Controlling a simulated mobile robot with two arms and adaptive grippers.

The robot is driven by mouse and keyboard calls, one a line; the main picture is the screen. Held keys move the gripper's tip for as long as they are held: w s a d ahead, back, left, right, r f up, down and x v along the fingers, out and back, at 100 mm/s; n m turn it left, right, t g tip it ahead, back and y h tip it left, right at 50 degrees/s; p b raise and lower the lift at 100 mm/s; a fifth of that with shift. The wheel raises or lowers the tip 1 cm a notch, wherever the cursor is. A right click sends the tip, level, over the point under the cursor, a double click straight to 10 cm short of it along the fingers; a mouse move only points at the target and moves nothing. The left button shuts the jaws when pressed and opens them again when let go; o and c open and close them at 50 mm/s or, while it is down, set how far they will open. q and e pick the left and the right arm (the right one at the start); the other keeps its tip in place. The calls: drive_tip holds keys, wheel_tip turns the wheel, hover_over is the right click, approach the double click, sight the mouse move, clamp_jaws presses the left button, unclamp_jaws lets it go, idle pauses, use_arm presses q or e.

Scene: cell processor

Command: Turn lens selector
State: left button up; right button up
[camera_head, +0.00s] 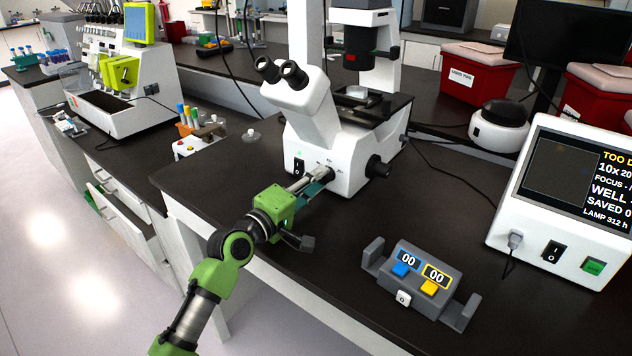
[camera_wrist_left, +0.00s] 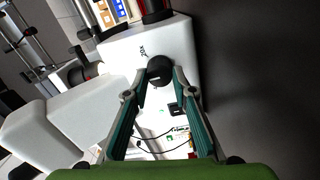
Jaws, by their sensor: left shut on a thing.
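The white microscope (camera_head: 345,150) stands on the dark bench in the middle of the head view. A round black knob, the lens selector (camera_wrist_left: 160,68), sits on its white body in the left wrist view, beside a label that seems to read 10x. My left gripper (camera_head: 322,178) reaches the microscope's lower front. In the left wrist view my left gripper (camera_wrist_left: 159,80) has its two teal fingers on either side of the knob, shut on it. In the head view the knob is hidden at the fingertips. My right gripper is not in view.
A grey two-display counter (camera_head: 425,272) lies on the bench to the right. A white box with a screen (camera_head: 560,195), showing 10x, stands at the right edge. A black side knob (camera_head: 378,167) juts from the microscope. The bench's front middle is clear.

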use_arm(q)
drive_tip(key=o, duration=1.1)
drive_tip(key=v, duration=1.2)
